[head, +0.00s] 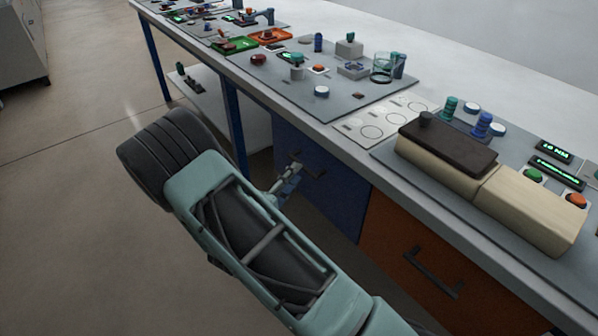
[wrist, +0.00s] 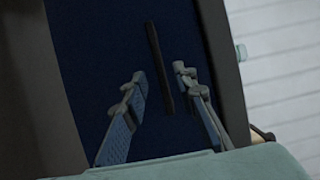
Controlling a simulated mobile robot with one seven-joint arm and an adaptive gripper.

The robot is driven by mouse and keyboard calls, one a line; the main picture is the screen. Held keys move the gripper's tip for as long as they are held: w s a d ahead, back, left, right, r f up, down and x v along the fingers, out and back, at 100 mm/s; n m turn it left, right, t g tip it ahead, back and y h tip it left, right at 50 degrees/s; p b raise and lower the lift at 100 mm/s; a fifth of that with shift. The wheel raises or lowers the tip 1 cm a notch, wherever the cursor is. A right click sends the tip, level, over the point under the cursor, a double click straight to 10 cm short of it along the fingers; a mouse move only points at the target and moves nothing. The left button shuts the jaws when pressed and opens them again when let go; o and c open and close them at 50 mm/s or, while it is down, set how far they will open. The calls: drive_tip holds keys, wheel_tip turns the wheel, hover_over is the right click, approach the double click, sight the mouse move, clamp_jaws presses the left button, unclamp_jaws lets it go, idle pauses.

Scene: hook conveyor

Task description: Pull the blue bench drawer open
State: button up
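The blue bench drawer (head: 325,188) is a dark blue front under the bench top, left of an orange drawer. It looks closed flush. In the wrist view the blue front (wrist: 95,50) fills the middle, with its dark bar handle (wrist: 159,68) running nearly upright. My gripper (head: 290,178) is in front of the blue drawer by its handle, which is partly hidden in the head view. In the wrist view my gripper (wrist: 160,85) is open, with one finger on each side of the handle's lower part. I see no finger touching the handle.
An orange drawer (head: 398,240) with a dark handle (head: 433,272) is to the right. The bench top (head: 350,150) overhangs above, carrying a beige box (head: 530,208), a clear cup (head: 382,68) and several small parts. A bench leg (head: 233,120) stands left of the drawer. Floor (head: 70,200) is clear at left.

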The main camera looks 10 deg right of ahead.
drive_tip(key=x, duration=0.3)
drive_tip(key=shift+w+d, duration=0.15)
drive_tip(key=shift+w, duration=0.05)
clamp_jaws()
